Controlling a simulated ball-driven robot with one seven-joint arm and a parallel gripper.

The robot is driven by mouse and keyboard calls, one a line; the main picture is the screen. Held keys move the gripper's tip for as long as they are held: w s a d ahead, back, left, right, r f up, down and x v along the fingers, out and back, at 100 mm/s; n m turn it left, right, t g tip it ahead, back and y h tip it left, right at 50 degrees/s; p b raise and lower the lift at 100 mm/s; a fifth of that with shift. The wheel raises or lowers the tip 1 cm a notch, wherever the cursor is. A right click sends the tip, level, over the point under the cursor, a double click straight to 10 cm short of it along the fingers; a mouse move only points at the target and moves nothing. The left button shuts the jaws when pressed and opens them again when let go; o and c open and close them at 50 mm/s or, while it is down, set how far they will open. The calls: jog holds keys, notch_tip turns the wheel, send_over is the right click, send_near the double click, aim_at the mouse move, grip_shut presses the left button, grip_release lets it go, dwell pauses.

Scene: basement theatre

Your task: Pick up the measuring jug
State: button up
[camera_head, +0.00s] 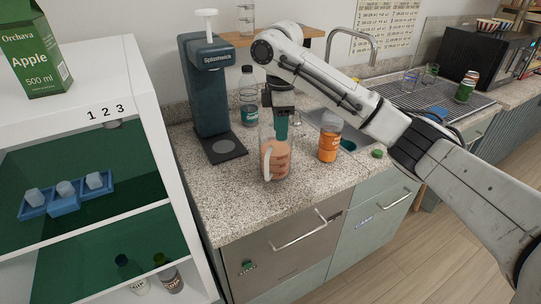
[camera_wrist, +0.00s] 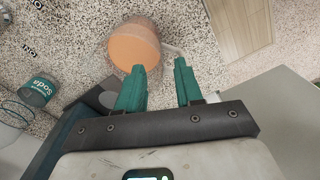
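The measuring jug (camera_head: 277,160) stands upright on the speckled counter, clear with orange-pink contents and a pale handle on its left side. In the wrist view the jug (camera_wrist: 135,45) lies just beyond my fingertips, with its handle to the right. My gripper (camera_head: 281,132) points down over the jug in the head view, and its green fingers overlap the jug's upper part. In the wrist view my gripper (camera_wrist: 159,66) is open, with nothing between the fingers. I cannot tell whether the fingers touch the jug.
An orange bottle (camera_head: 329,138) stands right of the jug, with a green cap (camera_head: 377,154) lying beyond. A dark drinks machine (camera_head: 210,90) and a soda bottle (camera_head: 248,100) stand behind left. The counter in front of the jug is clear.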

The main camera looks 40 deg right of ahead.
aim_at(280, 153)
notch_tip(280, 153, down, 10)
jog(key=shift+a+r+p, duration=0.1)
jog(key=shift+r+p, duration=0.1)
jog(key=shift+p, duration=0.4)
grip_shut()
jog(key=shift+s, duration=0.1)
dwell(1.1)
